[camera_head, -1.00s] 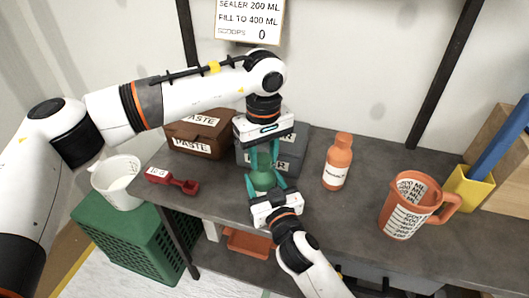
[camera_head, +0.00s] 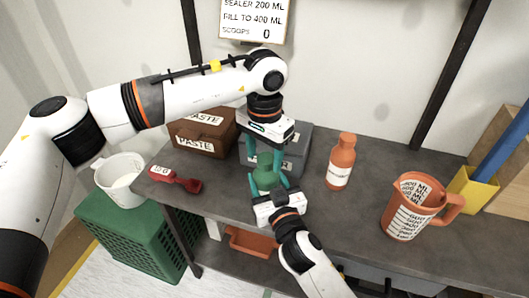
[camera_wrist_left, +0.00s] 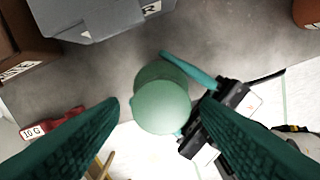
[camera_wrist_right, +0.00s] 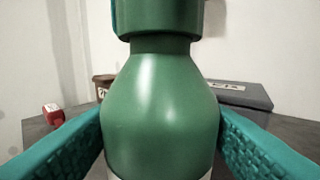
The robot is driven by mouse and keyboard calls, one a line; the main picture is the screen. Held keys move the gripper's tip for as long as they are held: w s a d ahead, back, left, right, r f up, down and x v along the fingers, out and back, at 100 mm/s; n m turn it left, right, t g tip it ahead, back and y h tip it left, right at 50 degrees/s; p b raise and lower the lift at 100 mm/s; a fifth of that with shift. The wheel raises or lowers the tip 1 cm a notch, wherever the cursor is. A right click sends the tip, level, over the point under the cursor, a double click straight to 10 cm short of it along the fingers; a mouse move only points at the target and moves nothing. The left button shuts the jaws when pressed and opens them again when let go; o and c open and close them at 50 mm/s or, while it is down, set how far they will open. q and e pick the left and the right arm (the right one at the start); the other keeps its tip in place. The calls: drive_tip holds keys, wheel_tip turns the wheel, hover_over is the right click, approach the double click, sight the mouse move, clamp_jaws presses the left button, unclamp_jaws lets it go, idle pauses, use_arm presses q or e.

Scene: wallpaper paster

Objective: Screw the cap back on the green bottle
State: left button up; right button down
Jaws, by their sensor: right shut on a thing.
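The green bottle (camera_wrist_right: 160,110) stands upright between the fingers of my right gripper (camera_head: 267,187), which is shut on its body from the front. The green cap (camera_wrist_right: 160,18) sits on top of the bottle, over the neck; whether it is tight cannot be told. From above, in the left wrist view, the cap (camera_wrist_left: 162,106) shows as a round top. My left gripper (camera_head: 265,152) points down over the cap. Its fingers are spread wide, one on each side, with gaps to the cap in the left wrist view. It is open and empty.
Behind the bottle are a grey box (camera_head: 296,150) and a brown paste box (camera_head: 205,132). A red scoop (camera_head: 175,180) lies left. An orange bottle (camera_head: 340,162) and a measuring jug (camera_head: 408,208) stand right. A white bucket (camera_head: 121,180) sits on a green crate (camera_head: 125,235).

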use_arm(q)
drive_tip(key=shift+r, duration=2.25)
drive_tip(key=shift+c, duration=0.4)
